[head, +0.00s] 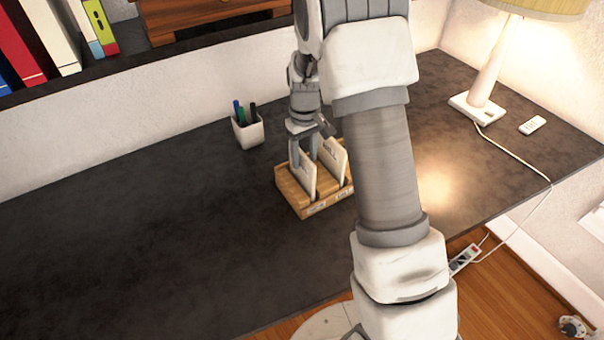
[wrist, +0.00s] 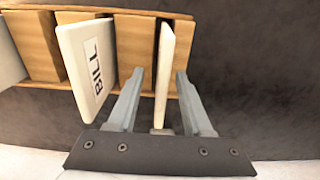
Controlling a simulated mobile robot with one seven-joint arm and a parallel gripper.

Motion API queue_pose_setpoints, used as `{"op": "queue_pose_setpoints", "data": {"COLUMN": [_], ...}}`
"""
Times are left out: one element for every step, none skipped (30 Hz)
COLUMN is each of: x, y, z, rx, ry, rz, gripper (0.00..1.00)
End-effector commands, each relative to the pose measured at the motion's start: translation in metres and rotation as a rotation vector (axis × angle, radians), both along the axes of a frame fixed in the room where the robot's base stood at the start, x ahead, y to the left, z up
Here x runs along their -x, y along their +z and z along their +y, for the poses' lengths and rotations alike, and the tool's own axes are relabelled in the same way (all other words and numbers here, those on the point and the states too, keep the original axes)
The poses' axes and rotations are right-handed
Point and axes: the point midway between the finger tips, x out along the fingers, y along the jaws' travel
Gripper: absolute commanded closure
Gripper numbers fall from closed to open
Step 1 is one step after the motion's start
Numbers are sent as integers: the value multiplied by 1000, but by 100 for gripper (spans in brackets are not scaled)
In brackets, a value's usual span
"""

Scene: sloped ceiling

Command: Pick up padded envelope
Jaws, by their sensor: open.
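A wooden letter holder (head: 286,191) with slots stands on the dark desk; it also shows in the wrist view (wrist: 136,42). One, marked BILL (head: 335,160), is on the right in the head view and leans at the left in the wrist view (wrist: 85,65). The other envelope (head: 304,178) shows edge-on in the wrist view (wrist: 163,85). My open gripper (head: 304,153) is over the holder, its fingers on either side of this edge-on envelope, with visible gaps. I cannot tell which envelope is padded.
A white pen cup (head: 248,133) stands behind the holder, to its left. A lamp (head: 485,85) and a small white remote (head: 532,125) are at the far right. The desk's left part (head: 130,240) is clear. A pale object shows at the wrist view's left edge (wrist: 9,65).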

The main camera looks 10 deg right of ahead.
Motion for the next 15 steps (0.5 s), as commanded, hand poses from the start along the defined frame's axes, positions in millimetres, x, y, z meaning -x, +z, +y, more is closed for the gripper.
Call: {"op": "queue_pose_setpoints", "data": {"x": [0, 0, 0, 0, -1, -1, -2, -2, -3, -3, -4, -4, -3, -4, -4], "y": [-3, -4, -6, -9, -12, -17, -22, -26, -32, -36, -41, -46, -49, -51, -54], "z": [0, 0, 1, 1, 1, 2, 3, 4, 4, 5, 5, 5, 5, 5, 5], "rx": [0, 0, 0, 0, 0, 0, 0, 1, 1, 1, 1, 0, 0, 0, 0], "ry": [0, 0, 0, 0, 0, 0, 0, 1, 1, 1, 0, 0, -1, -1, -1], "rz": [0, 0, 0, 1, 2, 2, 3, 3, 3, 3, 2, 2, 2, 1, 0], "gripper": [50, 50, 50, 50, 50, 50, 50, 50, 50, 50, 50, 50, 50, 50, 50]}}
